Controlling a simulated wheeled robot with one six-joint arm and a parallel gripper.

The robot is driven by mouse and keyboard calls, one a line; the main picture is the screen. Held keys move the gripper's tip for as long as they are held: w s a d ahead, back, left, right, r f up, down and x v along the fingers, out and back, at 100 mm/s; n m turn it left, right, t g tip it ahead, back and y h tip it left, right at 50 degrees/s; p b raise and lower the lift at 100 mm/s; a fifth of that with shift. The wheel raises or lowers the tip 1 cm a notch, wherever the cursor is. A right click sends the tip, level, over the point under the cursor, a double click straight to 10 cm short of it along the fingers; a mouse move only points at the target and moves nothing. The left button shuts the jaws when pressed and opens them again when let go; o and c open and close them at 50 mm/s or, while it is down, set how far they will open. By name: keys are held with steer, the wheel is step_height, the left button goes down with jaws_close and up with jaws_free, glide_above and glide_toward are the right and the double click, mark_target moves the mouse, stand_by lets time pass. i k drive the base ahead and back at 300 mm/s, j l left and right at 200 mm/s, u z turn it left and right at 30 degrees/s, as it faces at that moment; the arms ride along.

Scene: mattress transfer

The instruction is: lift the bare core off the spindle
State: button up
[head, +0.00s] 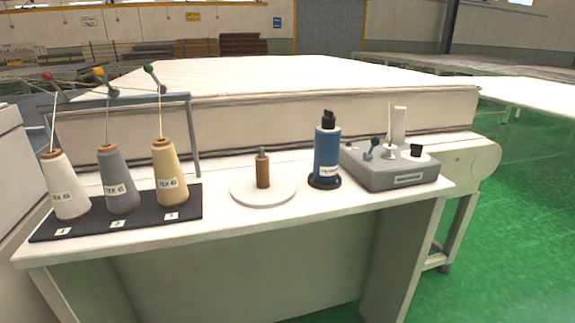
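A bare brown core (263,173) stands upright on the spindle, whose grey tip (262,152) shows above the core's top. The spindle rises from a round white base plate (240,192) on the white table. The rest of the spindle is hidden inside the core. No thread shows on the core. My gripper is not in this view.
Left of the core, white, grey and tan thread cones (171,178) stand on a black mat (190,204) under a grey thread frame (195,140). To its right are a blue bottle-like item (327,150) and a grey device (400,176). A large mattress (270,75) lies behind.

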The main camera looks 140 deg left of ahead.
mark_target(262, 168)
steer(key=u, duration=4.3)
